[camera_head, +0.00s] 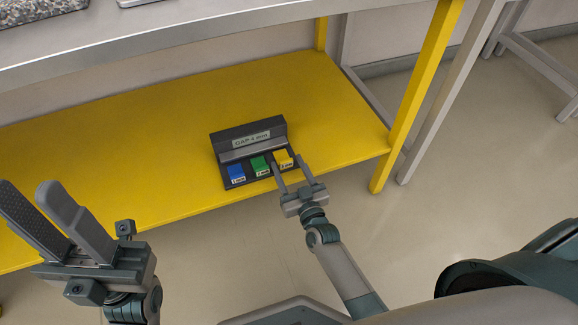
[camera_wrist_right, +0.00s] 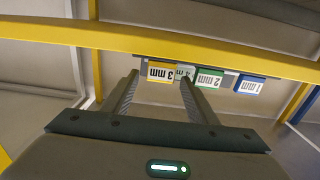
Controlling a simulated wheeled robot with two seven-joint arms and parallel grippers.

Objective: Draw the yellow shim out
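The yellow shim (camera_head: 283,158) sits at the right end of a row in a dark holder (camera_head: 235,181) on the yellow shelf. In the right wrist view the yellow shim (camera_wrist_right: 160,73) shows a white label reading 3 mm, upside down. My right gripper (camera_head: 288,162) is open, its fingertips at the front of the holder by the yellow shim. In the wrist view the yellow shim appears between the fingertips (camera_wrist_right: 160,79); contact cannot be told. My left gripper (camera_head: 28,187) is open and empty, away from the holder at the lower left.
A green shim (camera_head: 259,165) and a blue shim (camera_head: 236,173) sit left of the yellow one. A plate beginning GAP (camera_head: 251,140) stands behind them. The metal worktop (camera_head: 170,45) overhangs the shelf (camera_head: 130,150). A yellow leg (camera_head: 415,100) stands right. The shelf is bare around the holder.

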